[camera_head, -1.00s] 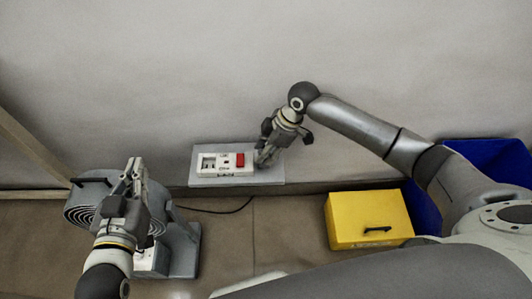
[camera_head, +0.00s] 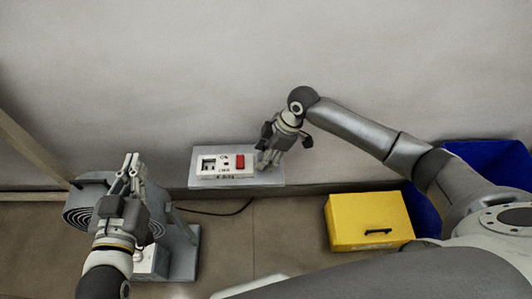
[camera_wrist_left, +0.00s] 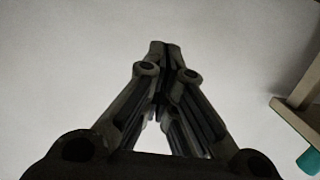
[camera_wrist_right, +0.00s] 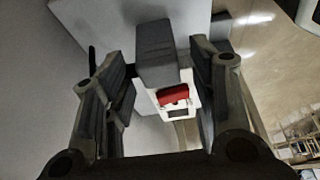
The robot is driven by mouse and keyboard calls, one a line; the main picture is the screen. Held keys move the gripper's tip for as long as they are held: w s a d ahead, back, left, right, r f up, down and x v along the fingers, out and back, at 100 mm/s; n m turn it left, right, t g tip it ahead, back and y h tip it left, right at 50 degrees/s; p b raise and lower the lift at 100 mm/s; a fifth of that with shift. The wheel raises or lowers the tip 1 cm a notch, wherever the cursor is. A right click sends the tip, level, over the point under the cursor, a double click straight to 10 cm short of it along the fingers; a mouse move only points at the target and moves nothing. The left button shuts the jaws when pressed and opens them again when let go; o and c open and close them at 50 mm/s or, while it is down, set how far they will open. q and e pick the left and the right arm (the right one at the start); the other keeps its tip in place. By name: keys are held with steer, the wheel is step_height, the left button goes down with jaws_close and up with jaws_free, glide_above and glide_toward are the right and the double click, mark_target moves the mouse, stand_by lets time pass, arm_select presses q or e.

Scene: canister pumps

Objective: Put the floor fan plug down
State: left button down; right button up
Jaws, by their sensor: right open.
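A grey block that looks like the floor fan plug (camera_wrist_right: 157,55) sits between the fingers of my right gripper (camera_wrist_right: 160,80) in the right wrist view. The fingers stand apart, with a gap on each side of it. In the head view my right gripper (camera_head: 268,158) is at the right end of a grey wall shelf (camera_head: 235,184), and its fingers hide the plug there. A white outlet box (camera_head: 217,172) with a red switch (camera_head: 240,161) is just left of it. My left gripper (camera_head: 131,165) is shut and empty, its fingertips together in the left wrist view (camera_wrist_left: 164,48).
A grey floor fan (camera_head: 80,214) with a round grille stands below my left gripper. A dark cord (camera_head: 230,213) runs along the floor by the wall. A yellow box (camera_head: 365,215) and a blue bin (camera_head: 490,160) stand at the right.

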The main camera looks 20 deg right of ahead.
steer(key=shift+r, duration=0.1)
steer(key=shift+r, duration=0.2)
steer(key=p+v, duration=0.4)
steer(key=v, duration=0.7)
steer(key=s+a+f+m+t+y, duration=0.1)
steer(key=s+a+f+m+t, duration=0.3)
steer(key=s+a, duration=0.6)
arm_select(q)
steer(key=s+a+f+g+y, duration=0.3)
steer(key=s+a+f+g, duration=0.2)
steer(key=s+f+g, duration=0.4)
step_height(320, 180, down, 4)
steer(key=s, duration=0.2)
steer(key=shift+s+g, duration=0.3)
steer(key=shift+g, duration=0.1)
arm_select(e)
steer(key=s+d+m+t+h, duration=0.1)
steer(key=s+d+m+h, duration=0.3)
steer(key=s+d+m, duration=0.4)
steer(key=shift+s+d+m, duration=0.35)
steer(key=shift+d+m, duration=0.05)
steer(key=shift+d, duration=0.45)
arm_select(q)
steer(key=shift+r, duration=0.1)
